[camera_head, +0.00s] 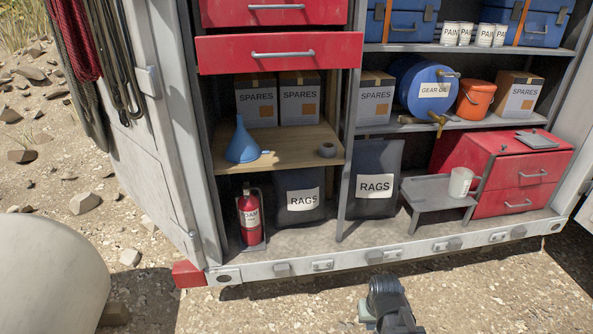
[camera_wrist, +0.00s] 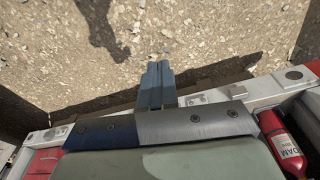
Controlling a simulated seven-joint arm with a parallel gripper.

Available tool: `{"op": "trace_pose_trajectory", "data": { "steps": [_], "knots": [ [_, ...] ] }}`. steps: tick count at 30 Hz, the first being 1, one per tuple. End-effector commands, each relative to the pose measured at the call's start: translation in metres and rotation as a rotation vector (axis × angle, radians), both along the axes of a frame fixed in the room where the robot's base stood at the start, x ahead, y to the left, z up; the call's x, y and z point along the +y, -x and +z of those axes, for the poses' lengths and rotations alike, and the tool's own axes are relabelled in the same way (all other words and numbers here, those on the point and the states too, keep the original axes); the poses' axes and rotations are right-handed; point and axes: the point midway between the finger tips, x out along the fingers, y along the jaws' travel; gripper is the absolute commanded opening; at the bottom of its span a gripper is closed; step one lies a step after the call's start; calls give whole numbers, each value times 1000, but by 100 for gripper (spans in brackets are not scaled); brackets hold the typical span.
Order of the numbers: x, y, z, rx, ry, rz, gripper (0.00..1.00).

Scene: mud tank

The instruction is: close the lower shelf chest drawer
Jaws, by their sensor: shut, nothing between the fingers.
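A red chest (camera_head: 505,165) stands at the right end of the lower shelf. It has two drawer fronts, an upper drawer (camera_head: 515,178) and a lower drawer (camera_head: 500,206), each with a metal bar handle. Part of a red drawer unit, likely this chest, shows at the lower left of the wrist view (camera_wrist: 42,161). My gripper (camera_wrist: 160,68) is shut and empty, outside the shelf and over the gravel. In the head view only the end of my arm shows, at bottom centre.
A small grey stand (camera_head: 430,190) bearing a white mug (camera_head: 461,182) is left of the chest. Dark rag bags (camera_head: 372,160) and a fire extinguisher (camera_head: 248,218) stand further left. A red drawer (camera_head: 230,55) sticks out above. The ledge (camera_head: 440,247) front is clear gravel.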

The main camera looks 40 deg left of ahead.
Motion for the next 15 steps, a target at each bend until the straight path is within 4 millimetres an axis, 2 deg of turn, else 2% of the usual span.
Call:
{"op": "trace_pose_trajectory", "data": {
  "steps": [1, 3, 11, 15],
  "knots": [
    [14, -5, 15, -26, -16, 17, 0],
    [31, -9, 35, -59, -35, 38, 0],
    [92, -20, 114, -188, -120, 110, 0],
    [123, -22, 160, -258, -175, 138, 0]
  ]
}}
